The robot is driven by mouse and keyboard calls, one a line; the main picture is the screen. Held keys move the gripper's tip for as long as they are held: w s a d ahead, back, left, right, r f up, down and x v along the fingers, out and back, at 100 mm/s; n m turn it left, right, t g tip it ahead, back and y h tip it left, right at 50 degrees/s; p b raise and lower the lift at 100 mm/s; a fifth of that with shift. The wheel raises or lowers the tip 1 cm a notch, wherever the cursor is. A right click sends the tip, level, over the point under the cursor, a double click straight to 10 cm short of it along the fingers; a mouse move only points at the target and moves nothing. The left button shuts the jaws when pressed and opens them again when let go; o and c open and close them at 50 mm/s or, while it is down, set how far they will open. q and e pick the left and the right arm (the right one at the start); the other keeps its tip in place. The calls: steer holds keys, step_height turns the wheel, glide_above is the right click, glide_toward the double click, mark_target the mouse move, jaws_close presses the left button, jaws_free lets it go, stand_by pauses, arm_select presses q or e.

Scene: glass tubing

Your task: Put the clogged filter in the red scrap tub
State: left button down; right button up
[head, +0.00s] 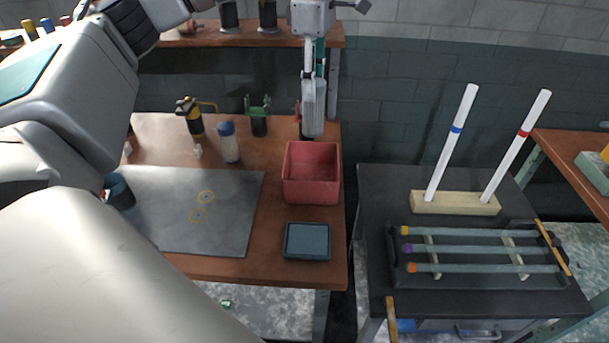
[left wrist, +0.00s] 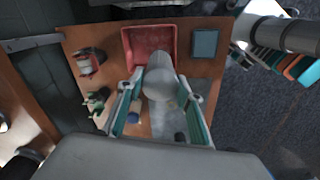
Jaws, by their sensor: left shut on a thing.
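The red scrap tub (head: 311,188) stands open on the brown bench, and I see no object in it. It also shows in the left wrist view (left wrist: 129,48). My left gripper (head: 314,78) hangs upright behind the tub's far rim in the head view. It is shut on a pale grey cylinder, which looks like the clogged filter (head: 313,112). In the left wrist view the filter (left wrist: 160,78) sits between the teal fingers and overlaps the tub's edge. Its lower end is above the bench; the exact height is unclear. My right gripper is in neither view.
A blue-grey tray (head: 307,241) lies in front of the tub. A white bottle with a blue cap (head: 229,143), a green tool (head: 258,117) and a yellow-black tool (head: 193,116) stand left of it. A grey mat (head: 225,230) covers the bench's left. Tubes lie on a black rack (head: 480,282) at right.

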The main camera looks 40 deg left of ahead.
arm_select(q)
steer(key=shift+a+f, duration=0.1)
steer(key=shift+a, duration=0.1)
step_height(320, 180, down, 20)
steer(key=shift+r, duration=0.25)
steer(key=shift+f, duration=0.15)
steer(key=c, duration=1.4)
jaws_free()
